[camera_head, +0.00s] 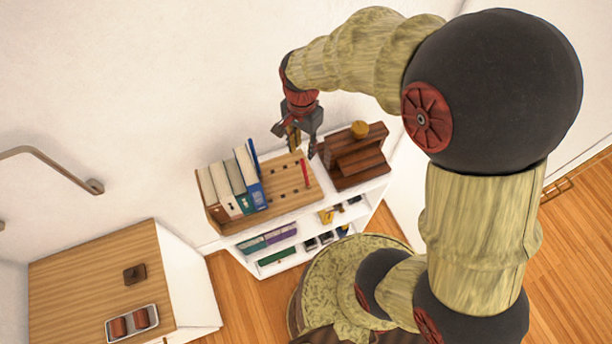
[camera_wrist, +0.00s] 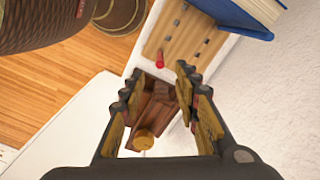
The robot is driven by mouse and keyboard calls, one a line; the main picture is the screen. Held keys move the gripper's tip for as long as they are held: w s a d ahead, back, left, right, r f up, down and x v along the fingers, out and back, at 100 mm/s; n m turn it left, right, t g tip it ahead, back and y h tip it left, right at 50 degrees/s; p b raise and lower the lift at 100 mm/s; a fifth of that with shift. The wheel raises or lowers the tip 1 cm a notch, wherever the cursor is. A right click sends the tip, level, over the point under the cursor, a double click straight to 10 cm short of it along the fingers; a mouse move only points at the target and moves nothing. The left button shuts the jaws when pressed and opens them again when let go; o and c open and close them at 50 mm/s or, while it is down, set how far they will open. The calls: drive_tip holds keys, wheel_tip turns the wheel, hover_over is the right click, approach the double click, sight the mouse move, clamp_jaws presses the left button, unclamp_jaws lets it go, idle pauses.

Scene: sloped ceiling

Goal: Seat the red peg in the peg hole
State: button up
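The red peg (camera_head: 305,174) stands at the right part of a light wooden board with dark holes (camera_head: 284,196), on top of a white shelf unit. In the wrist view the red peg (camera_wrist: 159,66) shows at the board's near end, beyond my fingertips. I cannot tell whether its foot is in a hole. Several dark holes show in the board (camera_wrist: 164,36) in the wrist view. My gripper (camera_head: 302,146) is above the board, pointing down, near the peg but apart from it. In the wrist view its fingers (camera_wrist: 160,98) are spread, with nothing between them.
Books (camera_head: 232,184) stand at the board's left. A dark brown wooden rack (camera_head: 354,160) with a round yellowish knob (camera_head: 359,129) stands close on the right. The wall is behind. A wooden-topped cabinet (camera_head: 82,282) with a small tray (camera_head: 132,323) is at lower left.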

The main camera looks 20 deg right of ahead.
sight(302, 159)
wheel_tip(302, 159, down, 6)
drive_tip(key=shift+a+f+p, duration=0.15)
drive_tip(key=shift+f+p, duration=0.1)
drive_tip(key=shift+p, duration=0.4)
drive_tip(key=shift+s, duration=0.1)
drive_tip(key=shift+c, duration=0.9)
clamp_jaws()
